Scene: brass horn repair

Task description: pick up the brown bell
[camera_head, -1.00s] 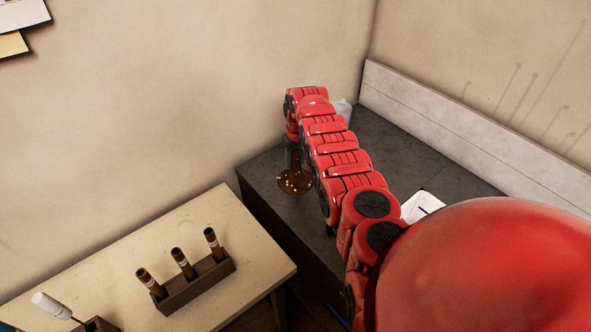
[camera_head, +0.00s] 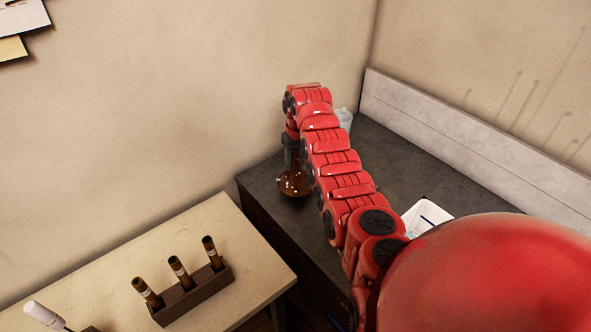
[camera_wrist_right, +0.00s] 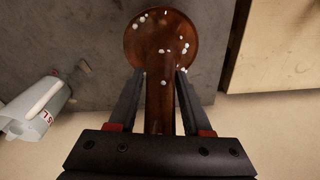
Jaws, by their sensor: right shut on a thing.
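The brown bell (camera_head: 294,186) is at the dark counter's near left part in the head view, below the end of my right arm. In the right wrist view the bell (camera_wrist_right: 162,42) shows a round brown flare with white specks and a narrower stem. My right gripper (camera_wrist_right: 162,75) is shut on the stem, with one dark finger on each side. In the head view my right gripper (camera_head: 292,160) points down at the bell, partly hidden by the arm. I cannot tell whether the bell touches the counter. My left gripper is not in view.
The dark counter (camera_head: 385,150) stands in the corner against the walls. A white tray (camera_head: 424,217) and a whitish container (camera_head: 344,118) are on it, the container also in the wrist view (camera_wrist_right: 35,105). A pale table (camera_head: 110,262) at left holds a wooden rack (camera_head: 195,295) with several brown tubes.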

